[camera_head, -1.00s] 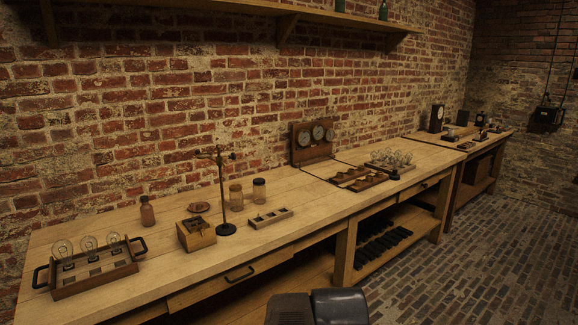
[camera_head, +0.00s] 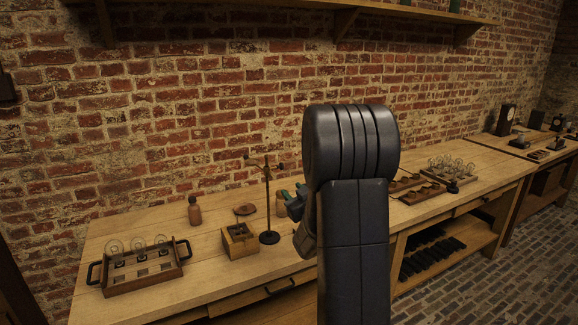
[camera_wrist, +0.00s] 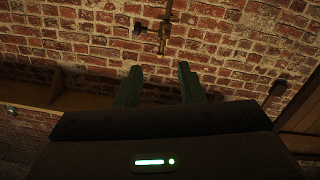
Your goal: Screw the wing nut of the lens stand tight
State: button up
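The lens stand (camera_head: 267,204) is a thin dark upright rod on a round black base, standing on the bench with a crosspiece near its top. In the wrist view, the stand's upper part (camera_wrist: 165,32) shows brassy beyond the fingertips, with a small dark knob at its left. I cannot tell for sure which part is the wing nut. My gripper (camera_head: 293,196) has green fingers and is just right of the stand's rod in the head view. In the wrist view my gripper (camera_wrist: 160,84) is open, with nothing between the fingers.
A tray of bulbs (camera_head: 140,272), a brown bottle (camera_head: 195,211) and a wooden box (camera_head: 240,241) stand left of the stand. A small dish (camera_head: 245,209) lies behind it. A brick wall (camera_head: 200,110) runs behind the bench. My arm hides the bench's middle.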

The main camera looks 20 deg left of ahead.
aim_at(270, 171)
jog(key=shift+y, duration=0.3)
jog(key=p+x, duration=0.4)
jog(key=x, duration=1)
jog(key=shift+a+r, duration=0.1)
jog(key=shift+a, duration=0.3)
jog(key=shift+s, duration=0.1)
grip_shut()
